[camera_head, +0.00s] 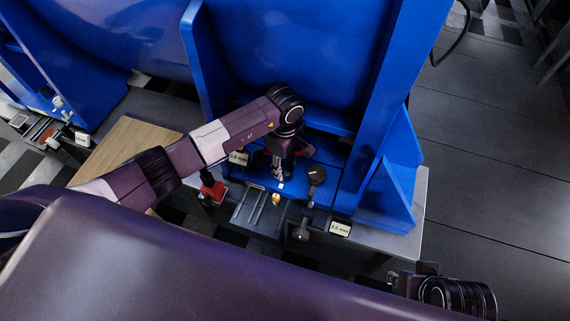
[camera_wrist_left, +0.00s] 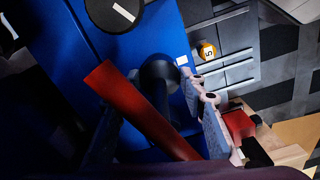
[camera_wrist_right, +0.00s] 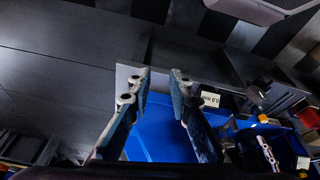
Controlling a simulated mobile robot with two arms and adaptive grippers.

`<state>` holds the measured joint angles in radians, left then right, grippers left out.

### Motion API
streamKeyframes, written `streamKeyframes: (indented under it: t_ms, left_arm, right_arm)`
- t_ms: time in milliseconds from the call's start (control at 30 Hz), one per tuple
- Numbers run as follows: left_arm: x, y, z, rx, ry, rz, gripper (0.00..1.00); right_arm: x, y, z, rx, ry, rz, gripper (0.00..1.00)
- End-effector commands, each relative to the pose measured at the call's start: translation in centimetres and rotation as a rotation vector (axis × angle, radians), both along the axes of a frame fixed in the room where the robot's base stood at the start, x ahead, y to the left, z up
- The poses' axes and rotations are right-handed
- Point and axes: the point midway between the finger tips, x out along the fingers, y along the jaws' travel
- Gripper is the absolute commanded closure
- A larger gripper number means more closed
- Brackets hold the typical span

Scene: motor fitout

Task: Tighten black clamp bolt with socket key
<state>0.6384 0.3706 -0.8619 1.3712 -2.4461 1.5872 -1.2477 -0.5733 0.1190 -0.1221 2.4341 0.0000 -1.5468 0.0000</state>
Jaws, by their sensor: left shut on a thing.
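My left gripper (camera_head: 279,172) is low in front of the blue housing, over the blue base plate. In the left wrist view it is shut on a tool with a red bar handle (camera_wrist_left: 135,105) and a dark round end (camera_wrist_left: 158,74), apparently the socket key. A bolt under the tool is hidden. A round black knob with a white mark (camera_head: 316,174) stands just right of the gripper; it also shows in the left wrist view (camera_wrist_left: 114,12). My right gripper (camera_wrist_right: 160,78) is open and empty, away from the work.
A red block (camera_head: 212,190) stands left of the gripper. A yellow-orange marker (camera_head: 276,199) sits by the grey slotted plate (camera_head: 249,208). A second dark knob (camera_head: 300,233) and a white-faced gauge label (camera_head: 340,229) are at the front edge. Blue side walls (camera_head: 385,110) bound the space.

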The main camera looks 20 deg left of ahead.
Motion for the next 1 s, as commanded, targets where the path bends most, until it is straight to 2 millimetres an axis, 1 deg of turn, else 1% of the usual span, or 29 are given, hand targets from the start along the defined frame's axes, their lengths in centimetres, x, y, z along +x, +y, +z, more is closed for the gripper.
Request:
streamKeyframes:
  t_ms: [600,867,1000]
  left_arm:
    - [0.08,-0.01,-0.41,-0.001,-0.002,0.0,1.0]
    - [0.09,-0.01,-0.41,-0.001,-0.002,-0.002,1.0]
    - [0.21,0.11,-0.57,0.001,-0.006,-0.07,1.0]
  right_arm:
    - [-0.34,-0.09,0.94,0.0,-0.006,-0.001,0.81]
    - [-0.34,-0.08,0.92,0.0,-0.006,-0.001,0.81]
    - [-0.33,-0.08,0.26,0.0,-0.006,-0.001,0.81]
